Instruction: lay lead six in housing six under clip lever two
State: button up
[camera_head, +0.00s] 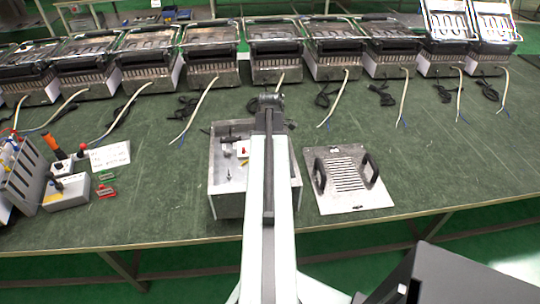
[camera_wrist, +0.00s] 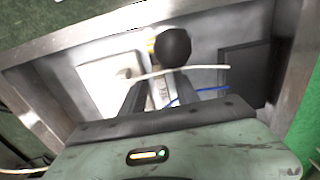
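An open metal housing (camera_head: 222,205) stands at the front middle of the table, partly hidden by my arm. No number on it is legible. Its metal wall (camera_wrist: 292,75) also shows in the wrist view. Inside are a white plate (camera_wrist: 98,75) and a black ball knob (camera_wrist: 173,46), apparently on a lever; which clip it belongs to cannot be told. A white lead (camera_wrist: 210,68) and a blue wire (camera_wrist: 212,89) cross near the fingers. My gripper (camera_wrist: 160,85) is over the housing's inside, its fingers apart with a pale part showing between them. The lead does not look pinched.
A metal plate with two black handles (camera_head: 345,203) lies right of the housing. A row of heating units (camera_head: 275,65) with hanging leads lines the back. A tool rack (camera_head: 22,180), a grey box (camera_head: 66,197) and a white card (camera_head: 110,155) are at left.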

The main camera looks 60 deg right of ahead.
notch_tip(320, 180, up, 12)
jog(key=p, duration=1.2)
jog(key=shift+r, duration=0.2)
jog(key=w+a+m, duration=0.3)
jog(key=w+a, duration=1.7)
jog(key=a, duration=0.4)
jog(key=w+a+m, duration=0.2)
jog(key=a, duration=1.2)
jog(key=w+a+m, duration=0.2)
jog(key=a, duration=1.2)
